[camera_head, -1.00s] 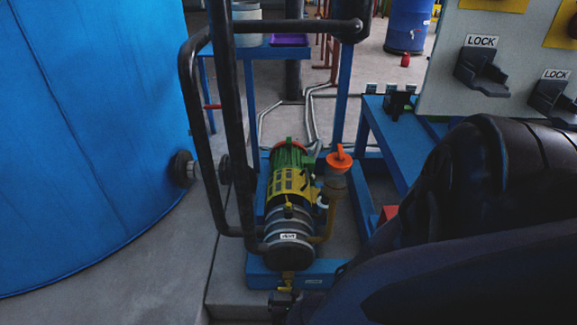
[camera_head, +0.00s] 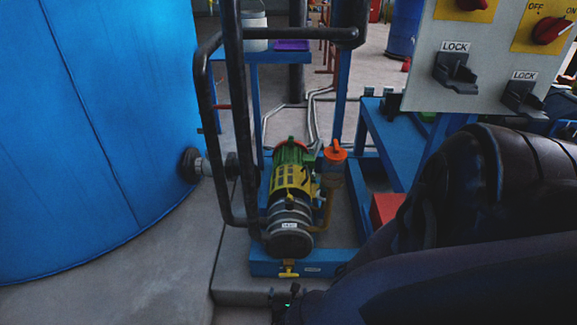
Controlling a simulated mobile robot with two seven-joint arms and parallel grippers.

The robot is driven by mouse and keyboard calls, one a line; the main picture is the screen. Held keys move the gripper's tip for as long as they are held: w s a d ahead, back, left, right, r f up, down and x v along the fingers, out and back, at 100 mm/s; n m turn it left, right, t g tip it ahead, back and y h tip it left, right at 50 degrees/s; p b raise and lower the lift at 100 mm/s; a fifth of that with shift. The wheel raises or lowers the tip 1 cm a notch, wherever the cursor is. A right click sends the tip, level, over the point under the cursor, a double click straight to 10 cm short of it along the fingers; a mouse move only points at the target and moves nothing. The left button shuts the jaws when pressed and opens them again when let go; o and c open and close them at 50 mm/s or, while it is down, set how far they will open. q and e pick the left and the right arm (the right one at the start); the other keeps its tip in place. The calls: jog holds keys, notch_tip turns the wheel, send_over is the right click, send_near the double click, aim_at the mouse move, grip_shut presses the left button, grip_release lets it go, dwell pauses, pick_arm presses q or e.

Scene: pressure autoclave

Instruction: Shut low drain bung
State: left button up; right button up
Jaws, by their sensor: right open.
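The pump (camera_head: 290,195) stands on a blue base, with a green motor end, a yellow middle and a grey front casing. Low on its front is a small yellow drain fitting (camera_head: 289,271), which I take for the low drain bung. Its crosspiece lies roughly level. Whether it is fully shut is too small to tell. My right gripper (camera_head: 285,299) is open at the bottom edge, just below and in front of the fitting, apart from it in the picture. It is dark and small, and its fingers show poorly. My left gripper is not in view.
An orange-capped fitting (camera_head: 335,152) stands on the pump's right. Black pipes (camera_head: 240,120) rise on its left, beside a large blue tank (camera_head: 90,130). A grey panel (camera_head: 490,60) with lock brackets is at upper right. My right arm covers the lower right.

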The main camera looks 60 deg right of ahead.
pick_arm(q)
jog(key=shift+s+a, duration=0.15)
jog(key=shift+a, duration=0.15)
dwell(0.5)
